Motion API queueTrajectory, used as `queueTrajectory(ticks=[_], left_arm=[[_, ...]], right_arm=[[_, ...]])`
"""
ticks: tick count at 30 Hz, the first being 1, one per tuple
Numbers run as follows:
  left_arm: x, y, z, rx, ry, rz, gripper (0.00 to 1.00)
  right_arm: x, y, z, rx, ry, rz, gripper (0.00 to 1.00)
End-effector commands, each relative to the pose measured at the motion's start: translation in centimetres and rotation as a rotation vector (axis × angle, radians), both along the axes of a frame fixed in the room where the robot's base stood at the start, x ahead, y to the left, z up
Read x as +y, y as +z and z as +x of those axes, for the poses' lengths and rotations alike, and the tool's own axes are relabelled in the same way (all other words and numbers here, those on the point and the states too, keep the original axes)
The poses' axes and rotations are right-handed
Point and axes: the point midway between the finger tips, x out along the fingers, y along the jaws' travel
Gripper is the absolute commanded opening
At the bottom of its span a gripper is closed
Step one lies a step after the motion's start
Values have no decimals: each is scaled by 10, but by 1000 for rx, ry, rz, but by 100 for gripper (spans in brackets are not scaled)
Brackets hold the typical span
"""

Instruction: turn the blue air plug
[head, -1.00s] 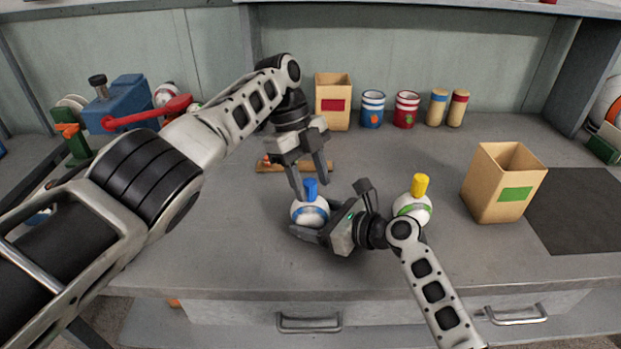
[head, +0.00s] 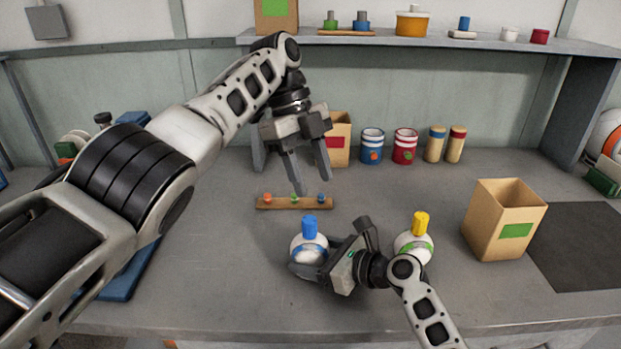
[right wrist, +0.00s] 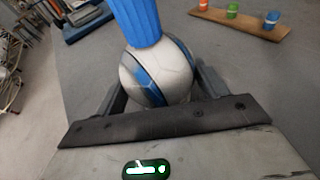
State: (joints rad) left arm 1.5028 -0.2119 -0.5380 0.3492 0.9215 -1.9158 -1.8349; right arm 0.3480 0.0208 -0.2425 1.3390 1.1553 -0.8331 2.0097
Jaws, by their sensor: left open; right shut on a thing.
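The blue air plug (head: 309,227) stands upright on top of a white ball with a blue band (head: 308,250). In the right wrist view the ribbed blue plug (right wrist: 136,20) rises from the ball (right wrist: 157,76). My right gripper (head: 312,268) is shut on this ball from the right side, its fingers on either side of it. My left gripper (head: 312,184) is open and empty, above and behind the blue plug, with its fingers pointing down and apart from the plug. A second ball with a green band (head: 414,247) carries a yellow plug (head: 420,223) to the right.
A wooden strip with small coloured pegs (head: 295,203) lies behind the blue plug. A box with a green label (head: 504,220) stands at right. A red-labelled box (head: 338,139), blue tin (head: 372,146) and red tin (head: 405,146) stand at the back. The table's front is clear.

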Motion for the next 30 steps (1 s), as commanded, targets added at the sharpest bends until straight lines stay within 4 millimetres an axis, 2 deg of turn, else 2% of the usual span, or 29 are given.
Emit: queueTrajectory(ticks=[5,8,18,27,30], left_arm=[[2,0,3,-5,120,51,46],[4,0,5,-13,284,110,46],[11,1,1,-65,1033,233,46],[14,3,-22,-60,1690,138,46],[14,4,-31,-38,1857,82,46]], right_arm=[[0,0,0,-1,0,1,57],[0,0,0,-1,0,1,57],[0,0,0,-1,0,1,57],[0,0,0,-1,0,1,57],[0,0,0,-1,0,1,57]])
